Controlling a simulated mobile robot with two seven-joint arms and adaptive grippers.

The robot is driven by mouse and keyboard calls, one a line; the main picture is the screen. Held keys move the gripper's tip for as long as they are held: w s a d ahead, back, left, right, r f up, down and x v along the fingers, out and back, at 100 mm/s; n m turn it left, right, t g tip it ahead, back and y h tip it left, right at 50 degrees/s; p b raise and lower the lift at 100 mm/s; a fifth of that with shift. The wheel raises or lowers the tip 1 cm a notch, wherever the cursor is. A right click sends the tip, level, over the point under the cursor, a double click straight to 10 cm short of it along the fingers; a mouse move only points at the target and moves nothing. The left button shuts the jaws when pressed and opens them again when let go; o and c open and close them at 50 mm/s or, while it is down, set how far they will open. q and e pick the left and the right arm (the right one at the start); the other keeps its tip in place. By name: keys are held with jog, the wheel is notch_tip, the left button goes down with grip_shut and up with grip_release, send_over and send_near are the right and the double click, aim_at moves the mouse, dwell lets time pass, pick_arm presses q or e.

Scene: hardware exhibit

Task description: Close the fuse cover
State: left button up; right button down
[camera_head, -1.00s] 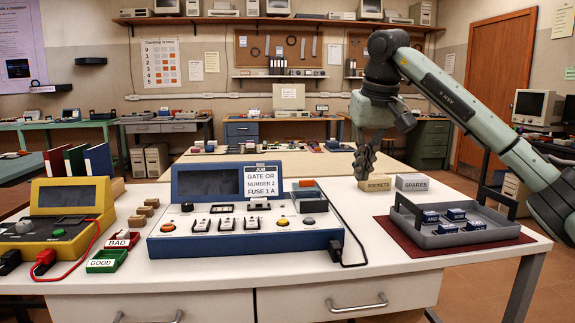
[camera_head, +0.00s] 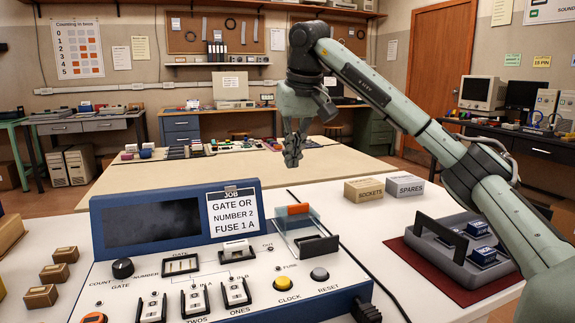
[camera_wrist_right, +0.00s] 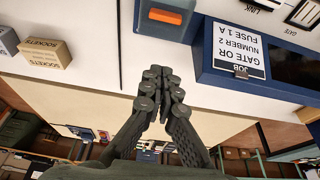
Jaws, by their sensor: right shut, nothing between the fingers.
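The fuse cover (camera_head: 305,218) is a clear panel with an orange tab at the right rear of the blue and white console (camera_head: 222,283). It stands raised and tilted, with a dark fuse holder (camera_head: 316,246) uncovered in front of it. The orange tab (camera_wrist_right: 165,16) also shows at the top of the right wrist view. My right gripper (camera_head: 292,150) points down above and behind the cover, apart from it. Its fingers (camera_wrist_right: 157,92) are together and empty. My left gripper is in neither view.
The SOCKETS box (camera_head: 363,190) and SPARES box (camera_head: 398,186) stand right of the cover. A grey tray (camera_head: 470,262) with blue modules lies on a red mat at the right.

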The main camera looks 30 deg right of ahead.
aim_at(297, 214)
jog(key=x, duration=0.8)
jog(key=shift+f, duration=0.4)
jog(key=s, duration=0.2)
jog(key=shift+s+a+r, duration=0.2)
jog(key=shift+s+a, duration=0.1)
jog(key=shift+s, duration=0.05)
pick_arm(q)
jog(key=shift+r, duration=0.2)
pick_arm(e)
jog(key=shift+s+a, duration=0.2)
jog(key=shift+s, duration=0.35)
jog(key=shift+s, duration=0.1)
